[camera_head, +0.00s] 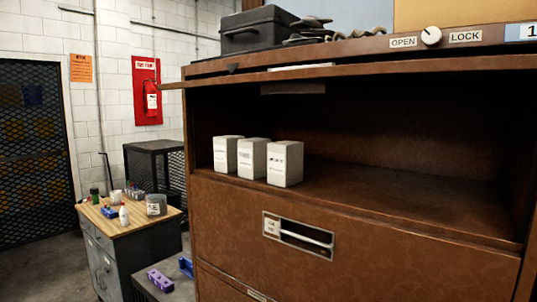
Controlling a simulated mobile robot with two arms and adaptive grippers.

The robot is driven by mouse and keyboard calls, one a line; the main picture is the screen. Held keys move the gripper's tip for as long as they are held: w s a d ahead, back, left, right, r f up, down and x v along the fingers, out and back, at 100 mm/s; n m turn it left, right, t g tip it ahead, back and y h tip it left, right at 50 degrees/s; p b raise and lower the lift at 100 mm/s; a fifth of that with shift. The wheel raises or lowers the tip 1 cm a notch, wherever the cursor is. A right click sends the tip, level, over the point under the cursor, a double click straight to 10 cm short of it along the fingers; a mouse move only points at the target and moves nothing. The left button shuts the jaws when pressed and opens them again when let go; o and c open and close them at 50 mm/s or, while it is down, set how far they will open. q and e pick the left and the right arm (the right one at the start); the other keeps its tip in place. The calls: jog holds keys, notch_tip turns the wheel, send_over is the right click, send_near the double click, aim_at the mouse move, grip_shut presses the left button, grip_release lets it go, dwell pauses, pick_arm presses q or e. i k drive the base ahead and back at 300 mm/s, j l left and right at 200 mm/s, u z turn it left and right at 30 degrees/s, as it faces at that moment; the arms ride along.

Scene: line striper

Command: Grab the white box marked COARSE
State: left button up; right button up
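Three white boxes stand upright in a row on the open shelf of a brown cabinet: a left box (228,154), a middle box (253,158) and a right box (285,163). Each has small dark print on its front face. The print is too small to read, so I cannot tell which one is marked COARSE. Neither of my grippers shows in the head view.
The brown cabinet (350,220) has a raised door edge above the shelf and a drawer handle (300,237) below. The shelf right of the boxes is clear. A black case (257,32) sits on top. A wood-topped workbench (130,228) with bottles and cans stands left.

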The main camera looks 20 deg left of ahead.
aim_at(226, 161)
jog(key=i+j+z, duration=0.1)
jog(key=j+z, duration=0.35)
jog(key=j, duration=0.4)
jog(key=j+z, duration=0.45)
jog(key=j, duration=0.4)
